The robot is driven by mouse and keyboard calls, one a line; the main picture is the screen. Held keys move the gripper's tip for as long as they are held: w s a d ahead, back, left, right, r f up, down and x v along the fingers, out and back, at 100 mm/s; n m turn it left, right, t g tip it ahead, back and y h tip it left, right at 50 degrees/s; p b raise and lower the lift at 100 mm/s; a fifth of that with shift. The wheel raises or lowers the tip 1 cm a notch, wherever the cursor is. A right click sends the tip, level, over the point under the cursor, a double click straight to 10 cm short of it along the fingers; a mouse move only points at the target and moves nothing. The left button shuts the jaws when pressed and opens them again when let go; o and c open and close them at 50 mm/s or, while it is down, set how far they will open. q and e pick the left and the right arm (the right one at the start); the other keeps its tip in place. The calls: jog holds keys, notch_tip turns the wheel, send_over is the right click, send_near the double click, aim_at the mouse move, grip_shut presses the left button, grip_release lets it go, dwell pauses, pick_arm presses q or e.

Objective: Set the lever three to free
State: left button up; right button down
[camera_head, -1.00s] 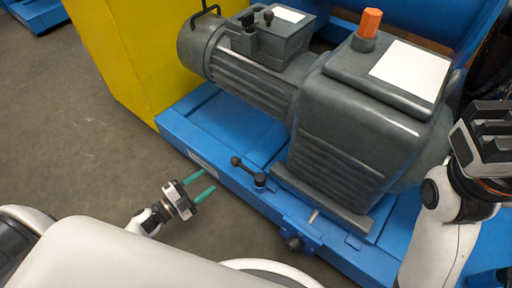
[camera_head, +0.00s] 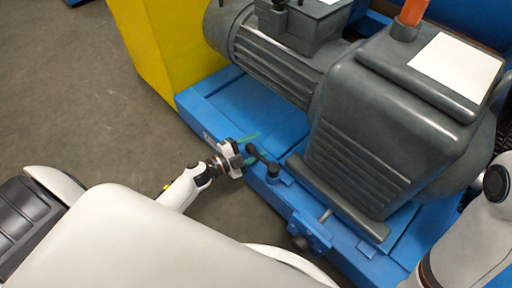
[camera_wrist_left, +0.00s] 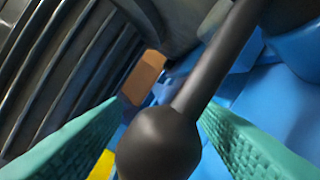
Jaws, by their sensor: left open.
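A black lever (camera_head: 263,159) with a ball knob stands on the front edge of the blue base frame; no label on it is readable. My left gripper (camera_head: 256,148) is open, its teal fingers on either side of the knob end. In the left wrist view the knob (camera_wrist_left: 158,143) and its rod (camera_wrist_left: 214,62) lie between the two fingers (camera_wrist_left: 190,135), near the camera. I see no clear grip on the knob. My right gripper is outside the view; only part of the right arm shows at the right edge.
A large grey gearbox (camera_head: 395,125) and motor (camera_head: 275,62) sit on the blue base (camera_head: 210,100) behind the lever. A small metal pin (camera_head: 325,215) and a blue bracket (camera_head: 310,232) are to the right. A yellow block (camera_head: 155,50) stands behind left. Open floor lies left.

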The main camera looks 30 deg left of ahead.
pick_arm(q)
jog(key=shift+w+d, duration=0.1)
jog(key=shift+w, duration=0.1)
grip_shut()
dwell(0.3)
